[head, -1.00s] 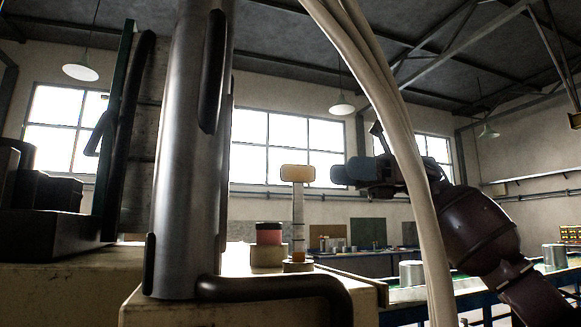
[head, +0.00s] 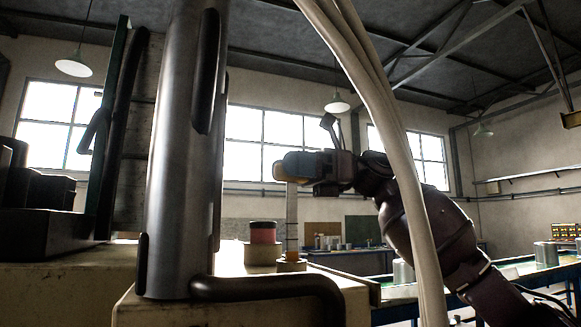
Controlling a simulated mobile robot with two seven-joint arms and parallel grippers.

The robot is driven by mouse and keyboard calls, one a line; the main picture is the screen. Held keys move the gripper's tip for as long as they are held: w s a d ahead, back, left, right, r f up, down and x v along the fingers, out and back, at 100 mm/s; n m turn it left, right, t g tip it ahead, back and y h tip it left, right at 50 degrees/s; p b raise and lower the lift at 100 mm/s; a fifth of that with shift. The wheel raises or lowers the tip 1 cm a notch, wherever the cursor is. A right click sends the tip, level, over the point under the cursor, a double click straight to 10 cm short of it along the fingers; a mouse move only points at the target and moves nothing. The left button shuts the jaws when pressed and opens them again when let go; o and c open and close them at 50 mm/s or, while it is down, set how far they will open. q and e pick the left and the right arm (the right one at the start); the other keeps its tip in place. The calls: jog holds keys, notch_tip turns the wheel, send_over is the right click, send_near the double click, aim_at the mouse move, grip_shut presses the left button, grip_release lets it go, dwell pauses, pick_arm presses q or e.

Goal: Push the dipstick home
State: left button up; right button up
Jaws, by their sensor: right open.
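The dipstick (head: 291,218) stands upright in a small collar (head: 292,265) on the pale machine housing, with much of its pale shaft showing above the collar. Its yellow handle (head: 279,171) is at the top and is mostly covered by my right gripper (head: 290,167). The gripper comes in from the right at handle height. Its fingers are open, with the handle at or between their tips; whether they touch it I cannot tell. My left gripper is not in view.
A black-and-red cap (head: 263,233) on a pale neck stands just left of the dipstick. A thick metal column (head: 180,150) and a dark bent pipe (head: 270,288) are in front. Pale cables (head: 385,130) hang across my right arm. A blue-edged conveyor with metal pots (head: 403,272) is at the right.

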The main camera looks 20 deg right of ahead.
jog(key=shift+c, duration=0.5)
grip_shut()
jog(key=b, duration=0.2)
send_over(291, 260)
jog(key=f, duration=0.8)
jog(key=shift+w, duration=0.3)
jog(key=shift+f, duration=0.15)
jog(key=shift+s, duration=0.1)
jog(key=shift+c, duration=0.2)
grip_release()
jog(key=shift+o, duration=0.7)
